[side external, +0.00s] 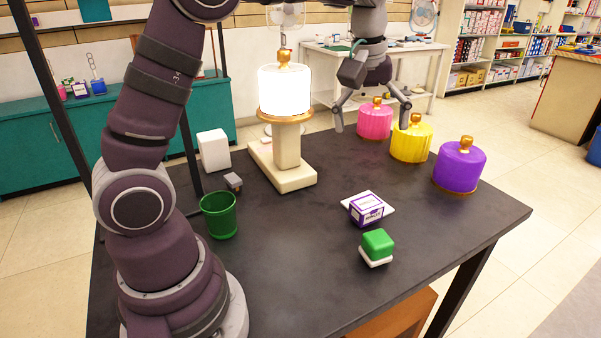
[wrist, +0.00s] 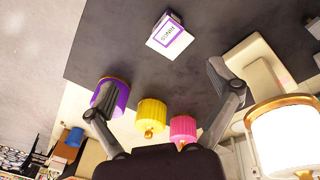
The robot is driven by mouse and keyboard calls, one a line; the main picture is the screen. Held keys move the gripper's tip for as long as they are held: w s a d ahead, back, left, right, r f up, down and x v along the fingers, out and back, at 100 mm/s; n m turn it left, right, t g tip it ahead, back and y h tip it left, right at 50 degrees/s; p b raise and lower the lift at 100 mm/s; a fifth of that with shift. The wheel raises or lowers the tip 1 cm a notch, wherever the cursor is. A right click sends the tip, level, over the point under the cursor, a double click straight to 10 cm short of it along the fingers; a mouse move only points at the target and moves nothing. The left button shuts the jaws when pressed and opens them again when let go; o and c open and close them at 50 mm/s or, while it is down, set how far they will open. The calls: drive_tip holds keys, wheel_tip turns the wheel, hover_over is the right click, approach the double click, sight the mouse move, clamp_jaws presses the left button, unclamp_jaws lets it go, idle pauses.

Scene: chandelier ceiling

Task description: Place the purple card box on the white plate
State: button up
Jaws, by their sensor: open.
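The purple card box (side external: 366,209), purple and white with printed lettering, sits on the flat white plate (side external: 386,208) in the middle right of the table. The plate's edge shows beside and behind it; the near edge is hidden by the box. The box also shows at the top of the wrist view (wrist: 169,33). My gripper (side external: 371,115) is open and empty, raised above the far part of the table near the pink and yellow lamps, well apart from the box. Its spread fingers also show in the wrist view (wrist: 154,94).
Pink (side external: 375,120), yellow (side external: 411,141) and purple (side external: 459,168) lamps line the far right edge. A lit white lamp (side external: 284,92) stands on a pale stand. A green cup (side external: 219,214) is at left. A green block (side external: 377,243) on a white base is near the plate. The front table is clear.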

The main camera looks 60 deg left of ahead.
drive_tip(key=s+d+m+t, duration=0.3)
drive_tip(key=s+m, duration=0.7)
drive_tip(key=s, duration=0.5)
drive_tip(key=shift+s+d+f, duration=0.25)
drive_tip(key=shift+d+f, duration=0.1)
drive_tip(key=shift+d, duration=0.05)
